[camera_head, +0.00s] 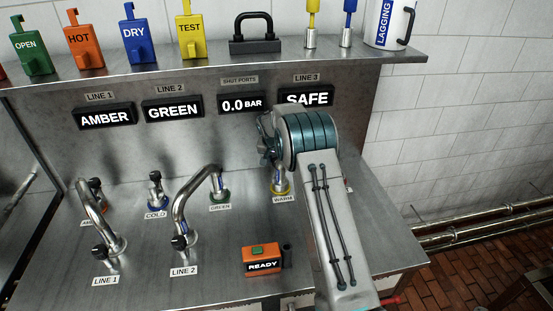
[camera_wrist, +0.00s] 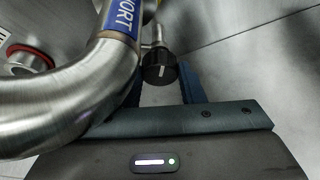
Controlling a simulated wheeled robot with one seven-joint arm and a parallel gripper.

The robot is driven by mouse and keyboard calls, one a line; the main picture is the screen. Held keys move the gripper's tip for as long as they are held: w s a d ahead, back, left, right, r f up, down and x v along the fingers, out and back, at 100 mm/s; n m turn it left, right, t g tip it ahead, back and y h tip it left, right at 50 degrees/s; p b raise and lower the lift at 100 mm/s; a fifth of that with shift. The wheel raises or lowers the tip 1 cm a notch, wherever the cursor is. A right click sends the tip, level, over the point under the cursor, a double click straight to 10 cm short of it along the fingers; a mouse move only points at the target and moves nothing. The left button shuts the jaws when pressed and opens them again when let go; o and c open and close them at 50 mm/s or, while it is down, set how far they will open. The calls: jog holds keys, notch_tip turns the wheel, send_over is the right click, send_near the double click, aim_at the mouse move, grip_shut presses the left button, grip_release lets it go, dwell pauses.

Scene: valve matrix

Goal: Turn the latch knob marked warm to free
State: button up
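The port marked warm (camera_head: 280,183) has a yellow ring at its base and a label (camera_head: 284,199) in front. My arm covers part of the area beside it. My gripper (camera_head: 266,145) is above and slightly left of this port. In the wrist view a black round knob (camera_wrist: 159,69) with a pale pointer line sits on a short metal stem. My gripper (camera_wrist: 160,92) shows there with its two blue fingers apart, one on each side below the knob. I cannot tell whether either finger touches it. The left finger is partly hidden by a steel pipe.
The thick curved steel pipe (camera_wrist: 75,95) with a blue label passes close by my left finger. Bent pipes marked line 1 (camera_head: 92,215) and line 2 (camera_head: 183,205) stand left on the bench. An orange ready box (camera_head: 262,260) sits in front. A shelf (camera_head: 200,75) runs above.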

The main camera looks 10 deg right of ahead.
jog(key=shift+d+n+b, duration=0.1)
jog(key=shift+n+b, duration=0.3)
jog(key=shift+b, duration=0.05)
jog(key=shift+f+n+y+b, duration=0.15)
jog(key=shift+n+y+b, duration=0.15)
jog(key=shift+n+b, duration=0.25)
jog(key=shift+d+n+t+y+b, duration=0.15)
jog(key=shift+n+y+b, duration=0.25)
jog(key=shift+n, duration=0.6)
jog(key=shift+a+n+t+y+b, duration=0.15)
jog(key=shift+n+y+b, duration=0.25)
jog(key=shift+n, duration=0.55)
jog(key=shift+d+r, duration=0.1)
jog(key=shift+r, duration=0.1)
jog(key=o, duration=1)
jog(key=shift+r, duration=0.1)
jog(key=b+v, duration=0.2)
jog(key=v, duration=1.1)
jog(key=shift+s+r, duration=0.1)
jog(key=shift+r, duration=0.15)
